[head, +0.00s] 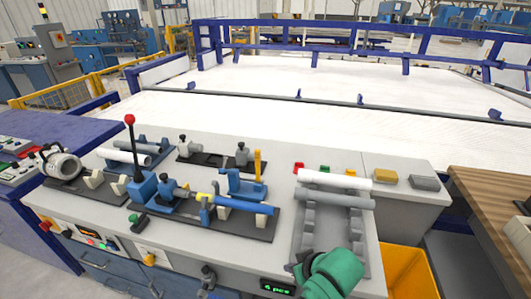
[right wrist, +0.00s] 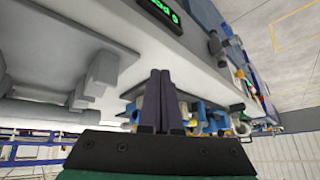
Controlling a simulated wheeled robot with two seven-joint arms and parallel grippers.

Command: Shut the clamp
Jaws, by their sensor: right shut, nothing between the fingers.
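A blue clamp (head: 242,184) with an upright yellow handle (head: 257,163) stands on the dark fixture plate on the workbench. Beside it lies a blue pipe (head: 244,204) with a yellow part at its left end. At the left of the same fixture stands a blue block (head: 143,188) with an upright black lever and red ball (head: 129,119). My right gripper (head: 294,268) is at the front edge of the bench, to the right of and nearer than the clamp, apart from it. In the right wrist view its dark fingers (right wrist: 161,98) are together and empty. My left gripper is out of view.
A grey rack (head: 302,225) at the right holds a white pipe (head: 334,179) and a grey pipe (head: 336,197). A yellow bin (head: 410,272) stands right of the bench. Other fixtures with pipes fill the bench's left and back.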

